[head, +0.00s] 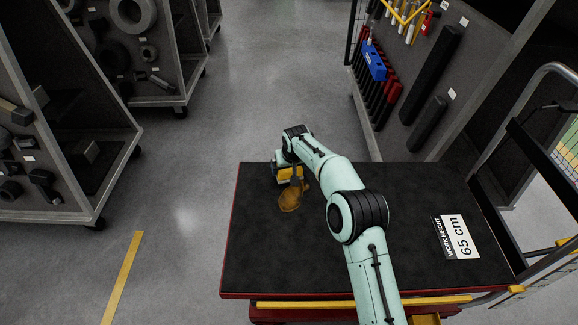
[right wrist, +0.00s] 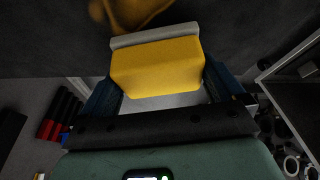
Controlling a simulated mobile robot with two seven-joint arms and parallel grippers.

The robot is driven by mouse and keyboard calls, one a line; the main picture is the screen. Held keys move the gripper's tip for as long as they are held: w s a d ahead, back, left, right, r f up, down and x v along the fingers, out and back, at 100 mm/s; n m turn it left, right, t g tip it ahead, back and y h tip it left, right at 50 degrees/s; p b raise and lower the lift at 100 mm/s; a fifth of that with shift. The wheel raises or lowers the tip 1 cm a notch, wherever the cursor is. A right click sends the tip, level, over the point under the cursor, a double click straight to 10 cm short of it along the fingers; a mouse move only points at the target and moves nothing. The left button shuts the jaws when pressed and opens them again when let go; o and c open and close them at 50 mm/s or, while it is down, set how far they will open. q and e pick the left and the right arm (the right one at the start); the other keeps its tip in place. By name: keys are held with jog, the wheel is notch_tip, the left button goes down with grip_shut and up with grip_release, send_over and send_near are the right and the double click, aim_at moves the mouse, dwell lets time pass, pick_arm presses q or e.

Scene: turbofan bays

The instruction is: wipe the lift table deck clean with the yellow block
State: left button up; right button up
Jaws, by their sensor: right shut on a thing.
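The lift table deck (head: 262,250) is a dark surface with a red edge in the head view. An orange-brown smear (head: 291,198) lies on it towards the far left, and part of it shows at the top of the right wrist view (right wrist: 135,12). My right gripper (head: 288,172) is at the deck's far left, just beyond the smear. It is shut on the yellow block (right wrist: 157,68), which sits between its blue fingers and has a grey layer along one side. The block also shows in the head view (head: 287,174). I cannot tell whether it touches the deck. My left gripper is out of view.
A "work height 65 cm" label (head: 457,237) is on the deck's right side. A metal handrail (head: 520,125) stands at the right. A tool board (head: 415,75) stands behind, and shelf carts (head: 75,150) stand at the left. The floor between is clear.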

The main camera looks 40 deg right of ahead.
jog(key=shift+f+b, duration=0.35)
jog(key=shift+f, duration=0.45)
jog(key=shift+s, duration=0.1)
jog(key=shift+s+a+r+p, duration=0.15)
jog(key=shift+s+a+p, duration=0.6)
jog(key=shift+s+p, duration=0.05)
jog(key=shift+s+a+p, duration=0.6)
jog(key=shift+s+a, duration=0.35)
jog(key=shift+s, duration=0.1)
jog(key=shift+s+a+f+p, duration=0.15)
jog(key=shift+s+a+p, duration=0.3)
jog(key=shift+s+a, duration=0.65)
jog(key=shift+s+a+f+p, duration=0.15)
jog(key=shift+s+a+p, duration=0.25)
jog(key=shift+s+a, duration=0.65)
